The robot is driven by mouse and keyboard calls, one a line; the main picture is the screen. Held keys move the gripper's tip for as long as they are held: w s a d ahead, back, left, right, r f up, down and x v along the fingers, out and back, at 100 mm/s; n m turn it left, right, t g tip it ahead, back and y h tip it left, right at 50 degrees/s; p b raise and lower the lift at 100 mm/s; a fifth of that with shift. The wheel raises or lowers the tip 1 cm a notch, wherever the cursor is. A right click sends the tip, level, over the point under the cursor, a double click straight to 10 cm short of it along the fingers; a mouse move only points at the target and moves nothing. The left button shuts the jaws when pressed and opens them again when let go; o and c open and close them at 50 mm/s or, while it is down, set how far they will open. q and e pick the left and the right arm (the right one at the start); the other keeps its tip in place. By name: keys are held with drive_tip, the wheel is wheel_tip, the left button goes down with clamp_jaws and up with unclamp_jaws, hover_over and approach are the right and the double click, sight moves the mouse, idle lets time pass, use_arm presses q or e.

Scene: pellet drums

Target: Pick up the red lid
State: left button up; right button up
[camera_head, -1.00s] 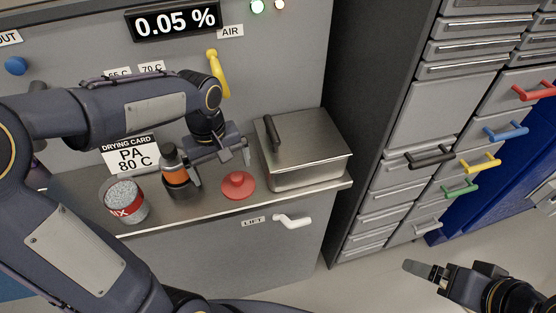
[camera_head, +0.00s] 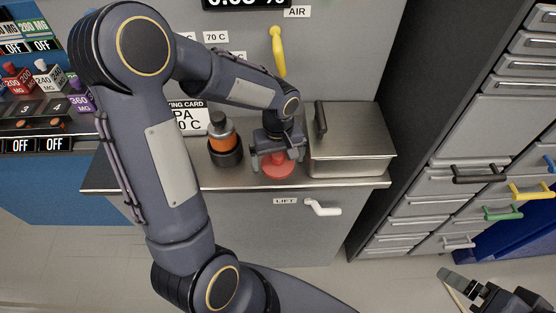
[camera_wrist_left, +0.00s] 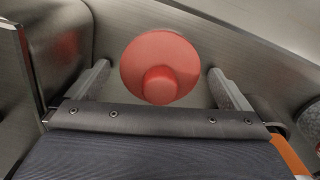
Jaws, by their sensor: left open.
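The red lid (camera_head: 278,170) lies on the steel counter, left of the metal box, with its round knob up. In the left wrist view the lid (camera_wrist_left: 160,68) is a red disc between the two fingers. My left gripper (camera_head: 278,160) is open, over the lid and pointing down at it. In the wrist view the fingers (camera_wrist_left: 160,88) stand either side of the lid with gaps, and nothing is held. My right gripper (camera_head: 460,283) is at the lower right, away from the counter; its jaw opening is unclear.
A lidded metal box (camera_head: 350,145) stands close right of the gripper. A dark bottle with an orange band (camera_head: 223,142) stands to the left. The counter edge (camera_head: 330,184) is just in front, with a white lift handle (camera_head: 322,208) below. Drawers (camera_head: 470,200) are at right.

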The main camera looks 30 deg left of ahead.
use_arm(q)
drive_tip(key=shift+c, duration=0.3)
drive_tip(key=c, duration=0.8)
drive_tip(key=shift+c, duration=0.2)
drive_tip(key=shift+r, duration=0.15)
